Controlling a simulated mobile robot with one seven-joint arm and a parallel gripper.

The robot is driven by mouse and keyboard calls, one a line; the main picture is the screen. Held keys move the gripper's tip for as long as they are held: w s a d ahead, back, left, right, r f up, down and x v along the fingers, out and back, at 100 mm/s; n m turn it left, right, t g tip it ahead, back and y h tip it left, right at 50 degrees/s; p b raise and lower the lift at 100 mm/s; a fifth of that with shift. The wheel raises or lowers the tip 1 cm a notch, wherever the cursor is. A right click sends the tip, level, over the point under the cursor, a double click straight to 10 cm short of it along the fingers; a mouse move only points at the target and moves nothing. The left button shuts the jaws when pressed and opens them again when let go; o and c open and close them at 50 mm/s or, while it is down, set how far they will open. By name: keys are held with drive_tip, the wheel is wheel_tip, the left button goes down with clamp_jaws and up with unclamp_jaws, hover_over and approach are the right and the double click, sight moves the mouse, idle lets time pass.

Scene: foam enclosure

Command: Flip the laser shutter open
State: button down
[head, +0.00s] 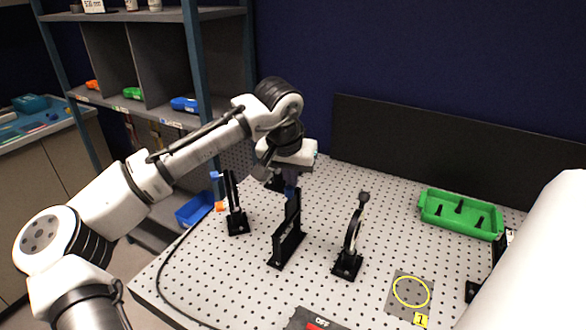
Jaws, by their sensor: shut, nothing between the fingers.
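My gripper (291,184) points down over the perforated optical table (205,265), its fingers at the top of a tall black bracket (287,246). The bracket stands upright on a long foot and may be the laser shutter; no label shows on it. The fingers look shut and empty. I cannot tell whether they touch the bracket, and its upper part is partly hidden by them. To its left stands a black mount (237,222) with two thin uprights and blue and orange parts. To its right stands a black post mount (348,263) with a round ring seen nearly edge-on.
A green tray (429,213) with black posts sits at the back right, before a black panel (450,150). A black cable (166,262) runs along the left edge. Shelves (165,70) stand behind left.

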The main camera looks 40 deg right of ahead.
drive_tip(key=shift+s+a+f, duration=0.1)
drive_tip(key=shift+s+a, duration=0.25)
drive_tip(key=shift+a, duration=0.4)
drive_tip(key=shift+s+a+r, duration=0.1)
drive_tip(key=shift+s+a, duration=0.2)
drive_tip(key=shift+a, duration=0.5)
drive_tip(key=shift+s+a+f, duration=0.1)
drive_tip(key=shift+s+a, duration=0.25)
drive_tip(key=shift+a, duration=0.4)
wheel_tip(320, 180, up, 10)
drive_tip(key=b, duration=0.1)
drive_tip(key=shift+w+d+f, duration=0.15)
drive_tip(key=shift+w+d, duration=0.1)
drive_tip(key=shift+d, duration=0.1)
